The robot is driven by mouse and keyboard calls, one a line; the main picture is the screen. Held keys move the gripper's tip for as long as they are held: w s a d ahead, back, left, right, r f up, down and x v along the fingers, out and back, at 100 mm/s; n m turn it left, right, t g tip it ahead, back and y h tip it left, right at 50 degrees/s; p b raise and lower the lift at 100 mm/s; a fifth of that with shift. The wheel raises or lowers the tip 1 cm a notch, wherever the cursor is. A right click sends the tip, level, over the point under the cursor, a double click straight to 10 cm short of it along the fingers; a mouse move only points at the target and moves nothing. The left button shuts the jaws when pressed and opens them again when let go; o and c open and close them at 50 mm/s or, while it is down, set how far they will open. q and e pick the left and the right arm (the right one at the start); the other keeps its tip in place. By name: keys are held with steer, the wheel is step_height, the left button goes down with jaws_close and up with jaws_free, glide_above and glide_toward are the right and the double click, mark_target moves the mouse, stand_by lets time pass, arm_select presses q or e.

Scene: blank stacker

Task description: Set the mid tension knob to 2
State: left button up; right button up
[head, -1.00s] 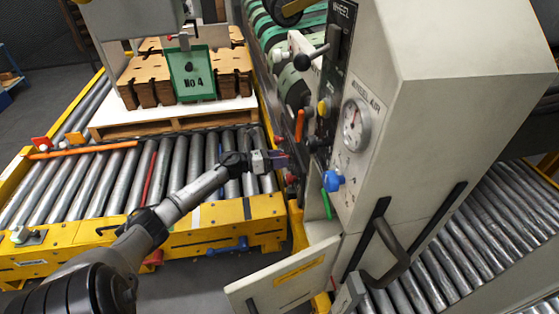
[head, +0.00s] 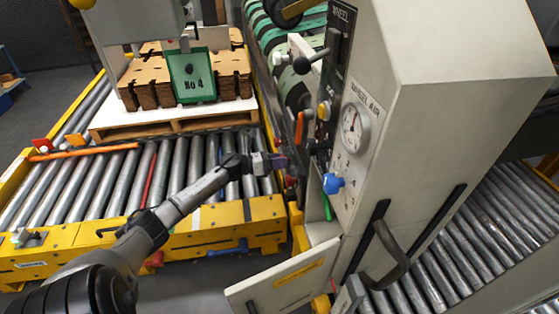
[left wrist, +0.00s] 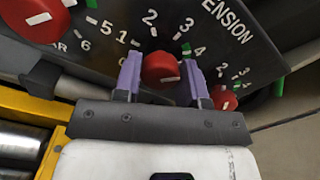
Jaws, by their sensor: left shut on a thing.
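Three red knobs sit on the dark tension panel (left wrist: 100,25) in the left wrist view. The middle red knob (left wrist: 158,66) is between the purple fingers of my left gripper (left wrist: 163,80), which is shut on it. A white mark shows on this knob's lower edge, toward the gripper. The scale digits 1, 2, 3 and 4 arc above it, with a green mark by the 3 and 4. The left red knob (left wrist: 38,18) and the right red knob (left wrist: 223,98) stand on either side. In the head view my left gripper (head: 281,161) reaches the panel's left side.
The machine cabinet (head: 440,110) carries a gauge (head: 353,127), a blue knob (head: 333,184) and an orange lever (head: 299,128) near the gripper. A roller conveyor (head: 110,185) with a loaded pallet lies left.

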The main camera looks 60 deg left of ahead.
arm_select(q)
steer(key=shift+n+p, duration=6.05)
steer(key=shift+n, duration=2.85)
steer(key=o, duration=0.9)
